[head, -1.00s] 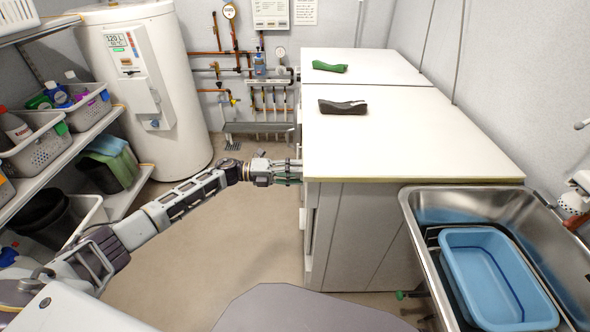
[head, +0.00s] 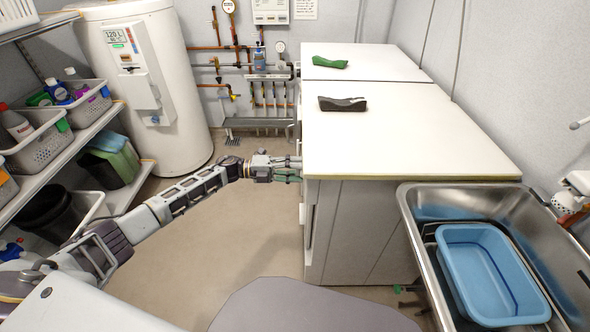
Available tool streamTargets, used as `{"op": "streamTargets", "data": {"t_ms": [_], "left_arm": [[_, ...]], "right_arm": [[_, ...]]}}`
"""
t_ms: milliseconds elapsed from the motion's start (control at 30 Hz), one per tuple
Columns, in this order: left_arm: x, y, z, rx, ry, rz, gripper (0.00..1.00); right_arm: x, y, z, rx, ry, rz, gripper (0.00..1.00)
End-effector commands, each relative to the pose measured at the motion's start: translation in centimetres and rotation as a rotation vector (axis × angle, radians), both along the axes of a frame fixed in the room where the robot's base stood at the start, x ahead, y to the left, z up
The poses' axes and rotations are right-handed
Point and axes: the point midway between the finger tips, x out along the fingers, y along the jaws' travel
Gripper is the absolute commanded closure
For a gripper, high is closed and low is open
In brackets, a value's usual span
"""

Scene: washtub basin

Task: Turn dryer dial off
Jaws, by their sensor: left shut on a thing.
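My left arm reaches in from the left to the front side of the white machines under the worktop (head: 430,135). My left gripper (head: 292,170) is at the front face of the nearer machine (head: 345,235), just below the worktop's left edge. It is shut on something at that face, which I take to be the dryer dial. The dial and the front panel are hidden, since the face is turned away from me. I cannot tell how the dial is turned. My right gripper is not in view.
A steel sink (head: 418,215) with a blue basin (head: 445,232) stands at the right. A green cloth (head: 330,62) and a dark cloth (head: 342,104) lie on the worktops. A white water heater (head: 180,130) and shelves with baskets (head: 40,150) are at the left. The floor between is clear.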

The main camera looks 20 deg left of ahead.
Motion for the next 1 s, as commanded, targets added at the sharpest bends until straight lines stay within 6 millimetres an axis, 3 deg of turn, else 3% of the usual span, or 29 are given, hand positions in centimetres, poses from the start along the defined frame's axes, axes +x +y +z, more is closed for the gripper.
{"op": "streamTargets", "data": {"t_ms": [33, 67, 233, 667, 1000], "left_arm": [[0.0, 0.1, -0.1, 0.000, 0.002, 0.002, 0.81], [0.0, 0.1, -0.1, 0.000, 0.002, 0.002, 0.55], [0.0, 0.0, 0.0, 0.001, 0.001, 0.002, 0.35], [-0.1, 0.3, 0.0, 0.001, 0.000, 0.001, 0.35], [-0.9, 3.2, -0.1, 0.003, 0.002, 0.002, 0.35]], "right_arm": [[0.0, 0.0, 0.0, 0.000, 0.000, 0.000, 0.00], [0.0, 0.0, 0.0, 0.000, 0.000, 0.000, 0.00], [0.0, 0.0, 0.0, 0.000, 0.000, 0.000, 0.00], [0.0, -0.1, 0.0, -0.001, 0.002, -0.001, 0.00], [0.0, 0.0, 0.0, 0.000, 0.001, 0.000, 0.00]]}}
